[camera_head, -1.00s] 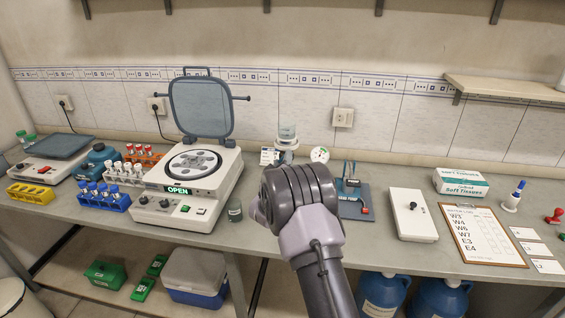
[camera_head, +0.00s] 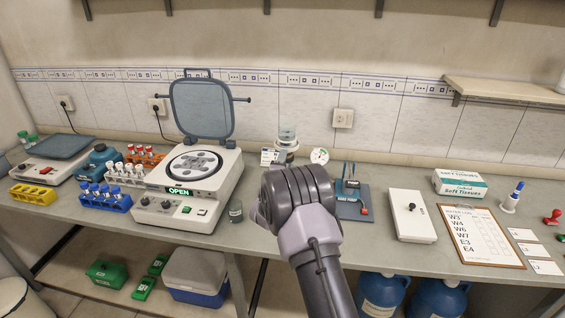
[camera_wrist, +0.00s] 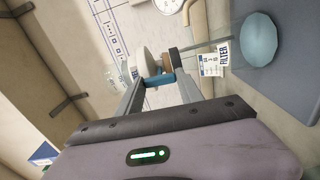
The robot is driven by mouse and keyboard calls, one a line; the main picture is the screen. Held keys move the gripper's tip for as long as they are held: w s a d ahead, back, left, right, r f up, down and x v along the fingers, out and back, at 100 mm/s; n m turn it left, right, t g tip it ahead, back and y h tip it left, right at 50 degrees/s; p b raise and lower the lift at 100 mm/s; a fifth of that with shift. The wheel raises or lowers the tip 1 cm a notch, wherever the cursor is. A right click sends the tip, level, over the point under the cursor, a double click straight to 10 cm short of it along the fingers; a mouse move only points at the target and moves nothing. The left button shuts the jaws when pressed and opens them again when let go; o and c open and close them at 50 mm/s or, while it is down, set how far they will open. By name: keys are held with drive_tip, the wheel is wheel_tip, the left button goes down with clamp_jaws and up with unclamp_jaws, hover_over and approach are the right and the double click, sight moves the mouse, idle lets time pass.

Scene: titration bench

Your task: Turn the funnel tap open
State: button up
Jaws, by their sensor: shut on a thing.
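The funnel (camera_head: 287,134) shows in the head view as a clear glass vessel with a pale ring below it, standing at the back of the bench behind my arm. Its lower part is hidden by my arm. In the wrist view, my gripper (camera_wrist: 160,77) is closed on the blue tap handle (camera_wrist: 160,80), which lies between the fingertips. A brown piece and a pale round piece sit right beyond it. A pale blue-green disc (camera_wrist: 260,38), perhaps the liquid in the glass, shows at the upper right. The tap's exact angle is hard to judge.
A label reading FILTER (camera_wrist: 222,60) stands near the tap. A blue stand (camera_head: 350,208) and white box (camera_head: 412,215) are to the right.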

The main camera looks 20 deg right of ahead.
idle(0.3)
drive_tip(key=o, duration=1.4)
drive_tip(key=p+v, duration=0.1)
drive_tip(key=v, duration=1.6)
drive_tip(key=shift+s+a+p, duration=0.15)
drive_tip(key=shift+s+p, duration=0.05)
drive_tip(key=shift+p, duration=0.15)
